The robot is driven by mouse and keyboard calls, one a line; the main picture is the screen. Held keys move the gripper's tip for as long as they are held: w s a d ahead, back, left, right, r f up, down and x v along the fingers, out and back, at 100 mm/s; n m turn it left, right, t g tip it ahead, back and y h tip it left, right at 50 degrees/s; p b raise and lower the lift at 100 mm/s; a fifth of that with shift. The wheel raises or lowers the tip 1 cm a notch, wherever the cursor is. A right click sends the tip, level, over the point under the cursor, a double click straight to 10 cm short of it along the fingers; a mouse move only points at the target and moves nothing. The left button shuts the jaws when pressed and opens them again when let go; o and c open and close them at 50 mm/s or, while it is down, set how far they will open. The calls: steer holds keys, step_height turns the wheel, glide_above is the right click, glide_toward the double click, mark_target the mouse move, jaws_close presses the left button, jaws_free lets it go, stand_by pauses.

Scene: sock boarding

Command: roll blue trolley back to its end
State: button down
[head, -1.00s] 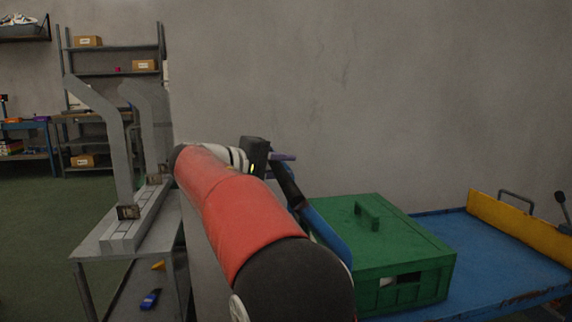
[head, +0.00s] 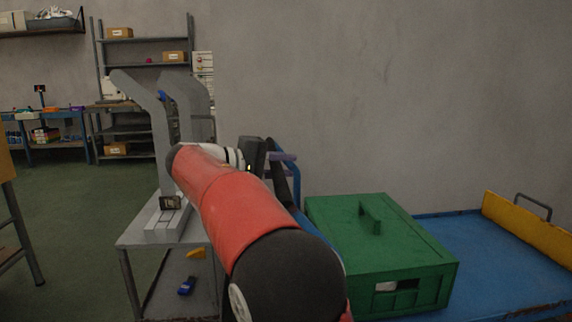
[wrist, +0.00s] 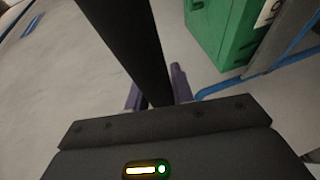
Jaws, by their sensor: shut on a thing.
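The blue trolley (head: 425,235) has a flat blue deck and stands at the right of the head view against the wall. Its dark push bar (wrist: 135,40) crosses the wrist view from the top to my fingers. My gripper (head: 281,157) is shut on that bar at the trolley's left end. Its purple fingertips (wrist: 158,92) lie on either side of the bar. My red arm hides part of the bar and the trolley's near left corner.
A green lidded box (head: 375,245) rides on the deck, and a yellow board with a handle (head: 530,225) stands at its right end. A grey table (head: 140,235) with bent grey boards (head: 150,130) is close left of my arm. Green floor (head: 75,225) is open further left.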

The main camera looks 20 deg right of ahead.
steer(key=shift+w+a+t, duration=0.15)
steer(key=shift+a+t, duration=0.15)
steer(key=shift+a, duration=0.15)
steer(key=c, duration=1.5)
jaws_free()
steer(key=shift+a, duration=0.25)
steer(key=o, duration=0.3)
steer(key=shift+d, duration=0.1)
steer(key=v, duration=0.8)
